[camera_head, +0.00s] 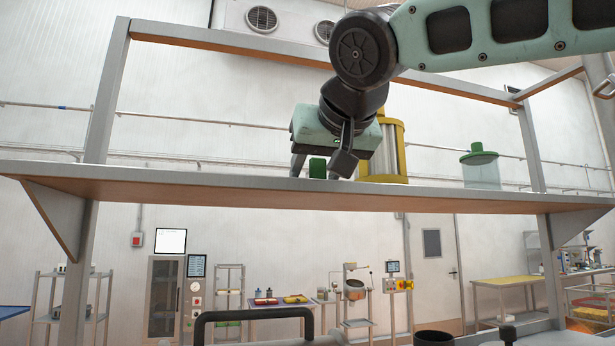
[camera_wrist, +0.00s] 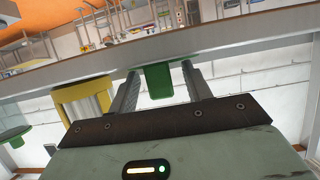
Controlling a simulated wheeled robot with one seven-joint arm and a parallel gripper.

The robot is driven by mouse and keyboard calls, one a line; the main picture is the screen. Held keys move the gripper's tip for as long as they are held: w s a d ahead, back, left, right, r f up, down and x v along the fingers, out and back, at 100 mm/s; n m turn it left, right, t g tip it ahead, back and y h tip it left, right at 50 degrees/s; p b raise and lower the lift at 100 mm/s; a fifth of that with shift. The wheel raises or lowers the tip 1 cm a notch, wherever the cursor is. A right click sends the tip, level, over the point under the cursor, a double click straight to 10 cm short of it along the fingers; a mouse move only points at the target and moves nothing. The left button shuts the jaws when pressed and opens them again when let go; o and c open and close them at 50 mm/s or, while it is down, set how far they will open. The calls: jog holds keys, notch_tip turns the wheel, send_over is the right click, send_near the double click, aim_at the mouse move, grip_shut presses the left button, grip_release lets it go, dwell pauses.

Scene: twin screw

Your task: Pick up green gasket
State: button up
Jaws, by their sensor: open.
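In the wrist view the green gasket (camera_wrist: 158,82) shows between the two fingers of my gripper (camera_wrist: 160,80). The fingers are apart, and a gap shows beside the gasket. The gasket's lower end and its contact with the shelf are partly hidden.
The shelf (camera_head: 230,181) spans the view. A yellow-framed cylinder (camera_head: 393,150) stands close to the right of my gripper. A clear container with a green lid (camera_head: 480,165) stands farther right. The shelf's left part is clear. Metal posts and a top rail frame the shelf.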

jog(key=c, duration=1.1)
jog(key=shift+o, duration=0.2)
jog(key=shift+r, duration=0.1)
